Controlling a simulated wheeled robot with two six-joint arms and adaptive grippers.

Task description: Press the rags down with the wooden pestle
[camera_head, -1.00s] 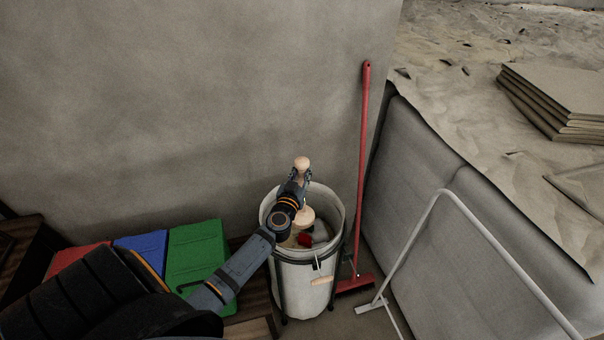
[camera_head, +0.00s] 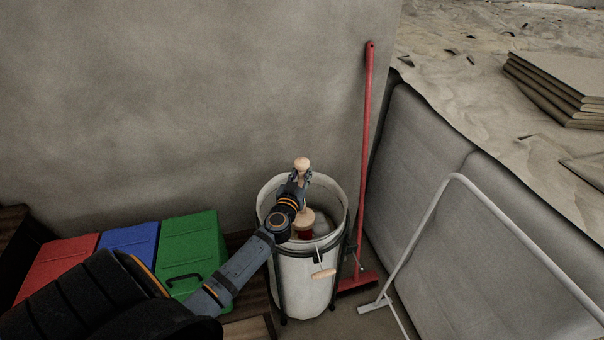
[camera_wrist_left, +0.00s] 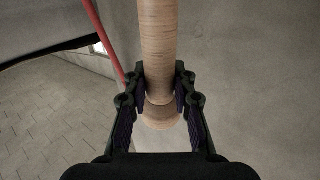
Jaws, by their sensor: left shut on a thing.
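The wooden pestle (camera_head: 304,221) stands roughly upright in the white bucket (camera_head: 296,283). My left gripper (camera_head: 300,178) is shut on its shaft, above the bucket's opening. In the left wrist view the pale wooden shaft (camera_wrist_left: 157,40) runs between both fingers of the left gripper (camera_wrist_left: 160,85). The pestle's broad lower end is inside the bucket, next to a red rag (camera_head: 305,234). Pale cloth lies beside it; most of the rags are hidden by the pestle, my arm and the bucket wall. My right gripper is not in view.
Red (camera_head: 57,265), blue (camera_head: 129,249) and green (camera_head: 194,255) boxes stand left of the bucket. A red broom (camera_head: 366,150) leans on the wall at the bucket's right. A white tube frame (camera_head: 430,215) stands further right, before a grey padded panel (camera_head: 450,200).

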